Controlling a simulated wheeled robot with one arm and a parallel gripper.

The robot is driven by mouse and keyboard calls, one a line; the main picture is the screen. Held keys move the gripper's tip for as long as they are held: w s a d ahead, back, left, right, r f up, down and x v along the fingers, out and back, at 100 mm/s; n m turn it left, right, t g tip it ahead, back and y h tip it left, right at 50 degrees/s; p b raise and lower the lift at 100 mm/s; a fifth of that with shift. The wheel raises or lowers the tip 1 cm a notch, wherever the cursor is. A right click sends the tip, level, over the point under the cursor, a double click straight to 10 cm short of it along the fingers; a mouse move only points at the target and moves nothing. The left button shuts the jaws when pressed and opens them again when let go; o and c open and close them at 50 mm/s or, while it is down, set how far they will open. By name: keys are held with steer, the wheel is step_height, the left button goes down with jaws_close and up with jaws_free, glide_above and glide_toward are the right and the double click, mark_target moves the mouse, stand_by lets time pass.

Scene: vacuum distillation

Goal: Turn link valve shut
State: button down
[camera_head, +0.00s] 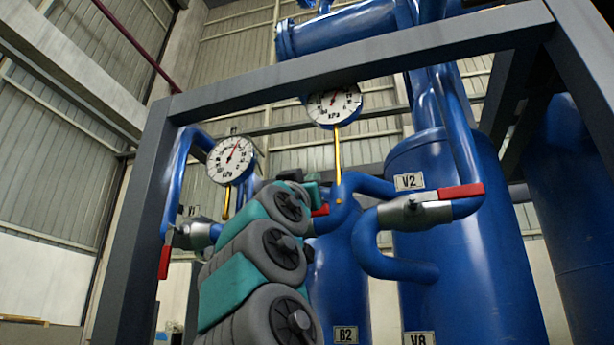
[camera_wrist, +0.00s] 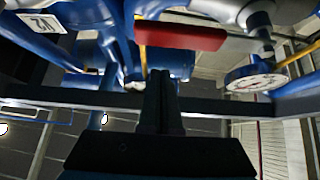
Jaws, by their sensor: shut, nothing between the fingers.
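A red valve handle (camera_wrist: 180,35) lies roughly level across the upper middle of the wrist view, just beyond the tips of my gripper (camera_wrist: 161,78). My gripper is shut and empty, with a small apparent gap to the handle. In the head view a red handle (camera_head: 320,210) shows partly behind my arm. Another red handle (camera_head: 461,191) lies nearly level on a grey valve (camera_head: 413,210) at right. A third red handle (camera_head: 164,262) hangs down at left beside a grey valve (camera_head: 197,236). I cannot tell which is the link valve.
A grey frame (camera_head: 350,66) spans above the blue pipes and tanks. Two round gauges, one left (camera_head: 231,160) and one middle (camera_head: 334,105), stand near my arm. A V2 label (camera_head: 409,182) is by the right tank (camera_head: 460,260). The wrist view also shows a gauge (camera_wrist: 256,80).

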step_height(320, 180, down, 4)
steer(key=shift+f+b, duration=0.1)
steer(key=shift+b, duration=0.9)
